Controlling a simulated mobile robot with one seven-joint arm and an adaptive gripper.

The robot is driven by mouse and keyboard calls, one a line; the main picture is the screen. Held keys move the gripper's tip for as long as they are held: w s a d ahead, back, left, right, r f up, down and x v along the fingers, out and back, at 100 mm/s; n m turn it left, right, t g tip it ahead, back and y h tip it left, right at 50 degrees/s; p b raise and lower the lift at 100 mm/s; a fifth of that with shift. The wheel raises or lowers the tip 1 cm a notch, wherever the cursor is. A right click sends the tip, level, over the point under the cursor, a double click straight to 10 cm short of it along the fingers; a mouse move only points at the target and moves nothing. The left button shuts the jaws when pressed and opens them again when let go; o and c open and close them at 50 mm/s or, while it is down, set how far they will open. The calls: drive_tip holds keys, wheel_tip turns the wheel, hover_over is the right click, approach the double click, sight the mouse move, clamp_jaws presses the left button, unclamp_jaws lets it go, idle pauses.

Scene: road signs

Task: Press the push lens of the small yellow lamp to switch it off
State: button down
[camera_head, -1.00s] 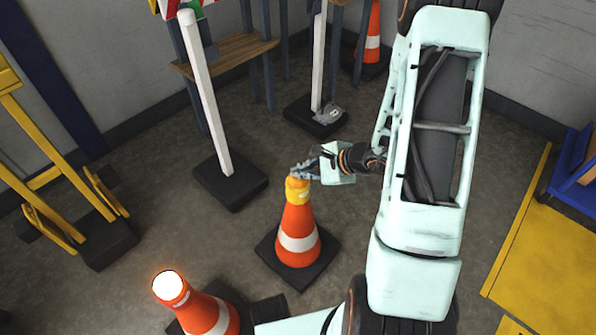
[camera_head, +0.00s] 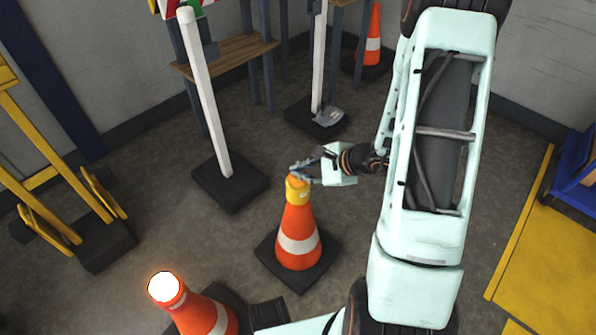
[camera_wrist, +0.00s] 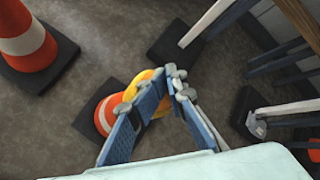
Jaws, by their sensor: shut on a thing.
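The small yellow lamp (camera_head: 298,196) sits on top of the middle orange and white cone (camera_head: 297,225). Its orange lens (camera_head: 299,182) faces up and shows no bright glow. My gripper (camera_head: 302,169) is at the lamp's top, coming from the right, with its fingers at the lens. In the wrist view, my gripper's blue-grey fingers (camera_wrist: 160,74) are close together at the tips and cover part of the lamp's yellow rim (camera_wrist: 131,100). The exact contact is hidden there.
A second cone (camera_head: 207,312) at the front left carries a brightly glowing lamp (camera_head: 164,286). A white post (camera_head: 205,90) stands behind the middle cone. A grey object (camera_head: 328,117) lies on a black base. Yellow barriers (camera_head: 60,185) stand left.

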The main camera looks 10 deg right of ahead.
drive_tip(key=shift+s+d+f, duration=0.4)
drive_tip(key=shift+d+f, duration=0.15)
drive_tip(key=shift+f, duration=0.2)
drive_tip(key=shift+w+a+r+p, duration=0.1)
drive_tip(key=shift+w+r+p, duration=0.05)
drive_tip(key=shift+r+p, duration=2.55)
drive_tip(key=shift+r+b, duration=0.4)
drive_tip(key=shift+b, duration=0.2)
